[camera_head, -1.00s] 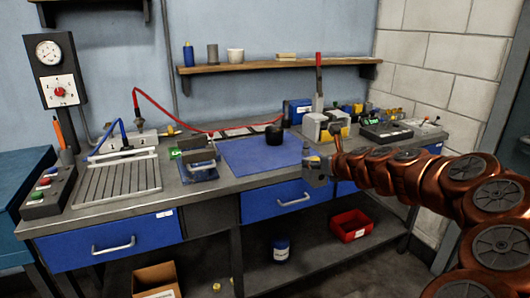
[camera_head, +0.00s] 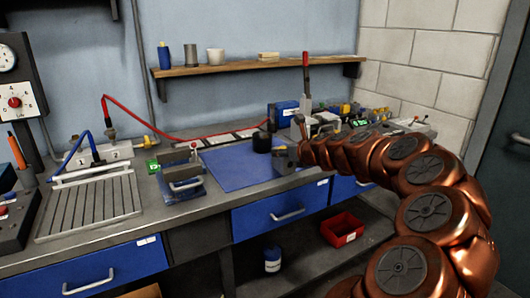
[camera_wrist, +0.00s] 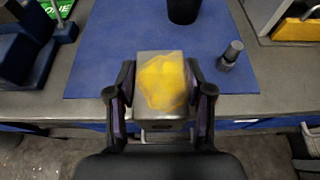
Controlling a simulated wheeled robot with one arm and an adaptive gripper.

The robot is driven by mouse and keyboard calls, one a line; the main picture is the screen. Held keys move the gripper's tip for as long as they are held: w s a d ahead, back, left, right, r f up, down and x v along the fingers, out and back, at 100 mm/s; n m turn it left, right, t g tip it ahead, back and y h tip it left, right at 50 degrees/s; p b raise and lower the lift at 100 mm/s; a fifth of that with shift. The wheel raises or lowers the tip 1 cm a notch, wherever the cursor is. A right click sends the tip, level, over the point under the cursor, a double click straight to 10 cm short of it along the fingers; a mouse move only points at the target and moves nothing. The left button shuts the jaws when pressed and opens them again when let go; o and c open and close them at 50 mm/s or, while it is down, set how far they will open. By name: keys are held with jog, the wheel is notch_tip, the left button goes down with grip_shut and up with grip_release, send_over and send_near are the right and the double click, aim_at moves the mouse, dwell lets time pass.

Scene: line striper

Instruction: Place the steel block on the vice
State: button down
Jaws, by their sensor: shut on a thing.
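The steel block (camera_wrist: 160,82), grey with a yellow patch on its top, sits between the fingers of my gripper (camera_wrist: 160,100) in the wrist view. My gripper is shut on it near the front edge of the blue mat. In the head view my gripper (camera_head: 286,160) is by the mat's right side, and the block is small and hard to make out. The blue-and-grey vice (camera_head: 182,180) stands on the bench left of the mat, apart from my gripper. Part of a dark blue body, likely the vice, shows in the wrist view (camera_wrist: 22,50).
A ribbed plate (camera_head: 90,208) lies left of the vice. A lever tool (camera_head: 306,80) and other gear crowd the right.

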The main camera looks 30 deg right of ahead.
jog(key=shift+a+x, duration=0.2)
jog(key=shift+x, duration=5.5)
jog(key=shift+f, duration=0.1)
jog(key=shift+c, duration=2.2)
grip_release()
jog(key=shift+s+r, duration=0.25)
jog(key=shift+s, duration=0.1)
jog(key=v, duration=1.1)
jog(key=shift+s, duration=0.15)
